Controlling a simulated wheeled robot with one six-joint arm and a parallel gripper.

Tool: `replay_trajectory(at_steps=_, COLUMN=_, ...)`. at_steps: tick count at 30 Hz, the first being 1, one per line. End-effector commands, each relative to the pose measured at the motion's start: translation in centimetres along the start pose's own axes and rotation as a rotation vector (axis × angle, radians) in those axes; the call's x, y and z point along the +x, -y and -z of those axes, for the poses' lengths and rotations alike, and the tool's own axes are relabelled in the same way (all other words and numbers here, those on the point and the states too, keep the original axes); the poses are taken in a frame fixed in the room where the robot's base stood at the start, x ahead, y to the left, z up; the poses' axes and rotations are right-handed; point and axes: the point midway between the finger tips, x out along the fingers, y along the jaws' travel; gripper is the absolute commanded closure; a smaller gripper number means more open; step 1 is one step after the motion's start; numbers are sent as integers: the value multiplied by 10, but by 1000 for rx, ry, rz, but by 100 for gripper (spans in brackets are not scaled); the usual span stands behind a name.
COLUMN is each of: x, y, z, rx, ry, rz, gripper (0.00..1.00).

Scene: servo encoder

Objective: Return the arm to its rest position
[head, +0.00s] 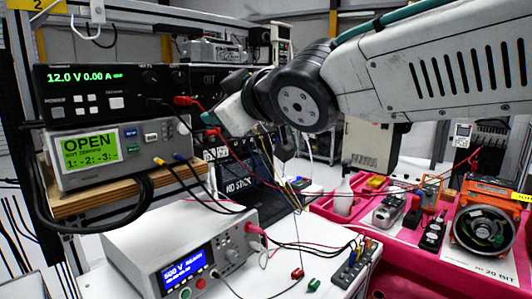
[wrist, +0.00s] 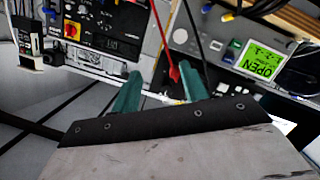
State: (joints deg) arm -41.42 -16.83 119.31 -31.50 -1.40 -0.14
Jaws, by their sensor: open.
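My arm (head: 430,75) reaches in from the upper right in the head view, with its dark round joint (head: 300,98) near the middle. Its end points left, close in the picture to the stacked instruments. My gripper's two green fingers stand apart with nothing held between them in the wrist view (wrist: 158,82). In the head view the gripper is small and partly hidden by the wrist. Red and black leads show beyond the fingers in the wrist view; I cannot tell whether they touch.
A power supply (head: 110,90) sits above a meter with a green screen (head: 88,148). A bench instrument with a blue screen (head: 185,270) stands in front. Loose leads cross the white bench. A pink tray (head: 405,262) at the right holds several devices and an orange-framed unit (head: 485,225).

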Motion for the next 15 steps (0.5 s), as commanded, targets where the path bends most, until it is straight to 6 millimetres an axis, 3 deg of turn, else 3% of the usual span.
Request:
replay_trajectory(at_steps=3, x=-24, y=2, z=-83, rx=100, ry=294, rz=-14, gripper=56)
replay_trajectory(at_steps=8, x=-93, y=0, z=-187, rx=273, ry=671, rz=-46, gripper=56)
replay_trajectory(at_steps=12, x=-173, y=14, z=-259, rx=459, ry=972, rz=-59, gripper=56)
replay_trajectory(at_steps=15, x=-237, y=35, z=-298, rx=624, ry=1168, rz=-60, gripper=56)
